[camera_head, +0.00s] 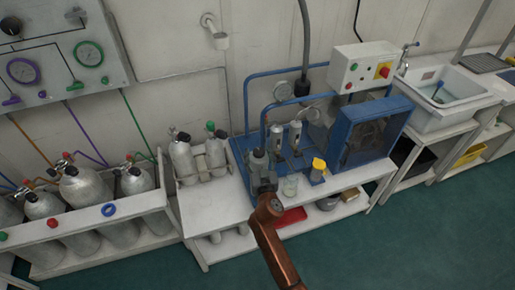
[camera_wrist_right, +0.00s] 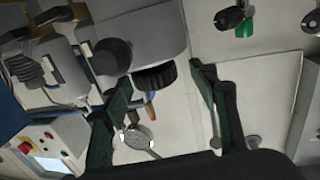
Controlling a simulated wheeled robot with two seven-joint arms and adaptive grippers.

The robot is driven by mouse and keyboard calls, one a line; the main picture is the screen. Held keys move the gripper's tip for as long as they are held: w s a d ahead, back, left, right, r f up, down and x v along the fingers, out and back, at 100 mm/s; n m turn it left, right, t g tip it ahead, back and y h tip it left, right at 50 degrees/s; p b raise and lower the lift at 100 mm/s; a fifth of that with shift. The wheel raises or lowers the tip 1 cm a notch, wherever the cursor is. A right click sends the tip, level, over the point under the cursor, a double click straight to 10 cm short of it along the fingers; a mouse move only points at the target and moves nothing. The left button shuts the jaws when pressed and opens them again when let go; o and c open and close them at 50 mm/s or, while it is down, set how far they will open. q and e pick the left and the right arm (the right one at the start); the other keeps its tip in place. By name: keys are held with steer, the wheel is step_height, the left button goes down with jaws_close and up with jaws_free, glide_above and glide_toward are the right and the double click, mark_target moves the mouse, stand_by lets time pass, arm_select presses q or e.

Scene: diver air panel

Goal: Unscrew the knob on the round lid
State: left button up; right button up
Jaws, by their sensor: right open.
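My right gripper (camera_head: 260,168) comes up from below in the head view, at the front left of the blue compressor unit (camera_head: 240,152). In the right wrist view my right gripper (camera_wrist_right: 160,77) is open, with its two dark green fingers spread. A black ribbed knob (camera_wrist_right: 155,76) shows between the fingertips, below a rounded grey body (camera_wrist_right: 140,38) that looks like the round lid. The knob looks nearer the left finger; I cannot tell whether it touches. In the head view, the gripper and arm hide the knob. My left gripper is not in view.
Two grey cylinders (camera_head: 182,158) stand left of the unit. The green floor (camera_head: 420,235) in front is clear.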

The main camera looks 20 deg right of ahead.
steer(key=shift+w+d, duration=0.1)
steer(key=shift+w, duration=0.45)
steer(key=shift+d, duration=0.15)
steer(key=shift+s, duration=0.1)
steer(key=shift+c, duration=1)
steer(key=c, duration=1)
